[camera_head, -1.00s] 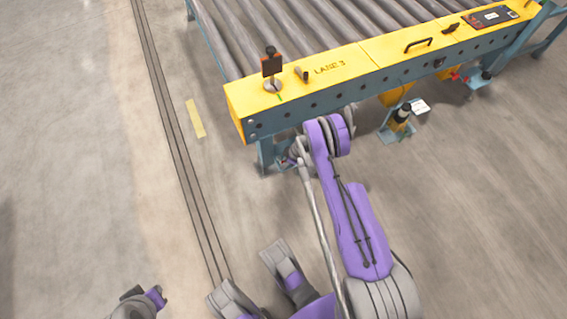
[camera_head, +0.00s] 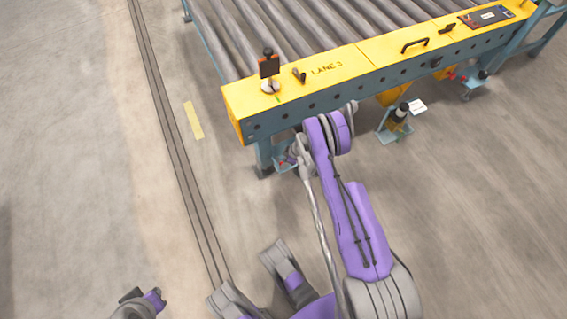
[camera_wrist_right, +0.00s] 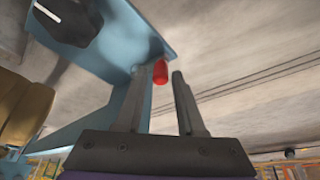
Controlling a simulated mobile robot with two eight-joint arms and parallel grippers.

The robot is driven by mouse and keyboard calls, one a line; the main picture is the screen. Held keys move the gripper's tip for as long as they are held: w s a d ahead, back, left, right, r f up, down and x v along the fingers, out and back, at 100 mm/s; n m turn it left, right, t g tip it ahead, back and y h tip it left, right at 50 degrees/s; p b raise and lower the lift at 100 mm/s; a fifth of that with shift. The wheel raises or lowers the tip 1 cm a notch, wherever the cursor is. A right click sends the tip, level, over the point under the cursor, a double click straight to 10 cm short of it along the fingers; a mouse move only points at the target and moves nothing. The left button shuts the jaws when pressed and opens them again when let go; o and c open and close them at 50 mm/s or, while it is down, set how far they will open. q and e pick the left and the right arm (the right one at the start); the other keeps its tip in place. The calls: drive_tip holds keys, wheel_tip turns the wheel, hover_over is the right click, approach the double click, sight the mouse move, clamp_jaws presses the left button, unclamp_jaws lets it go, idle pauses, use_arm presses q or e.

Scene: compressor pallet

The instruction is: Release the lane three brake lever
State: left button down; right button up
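The yellow end plate marked LANE 3 (camera_head: 350,60) tops the roller conveyor in the head view. A black-and-orange upright piece (camera_head: 269,68) on a round base and a small dark lever (camera_head: 299,76) stand on it. I cannot tell which part is the brake lever. My left gripper cannot be made out clearly.
A blue conveyor leg and plate (camera_wrist_right: 115,40) are close to the right fingers. A blue bracket with a black-and-yellow post (camera_head: 398,116) and a white tag (camera_head: 417,106) is to the right. Open floor (camera_head: 90,150) with a dark double track is at left.

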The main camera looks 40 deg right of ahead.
drive_tip(key=p+v, duration=0.2)
drive_tip(key=v, duration=0.7)
drive_tip(key=shift+r, duration=0.25)
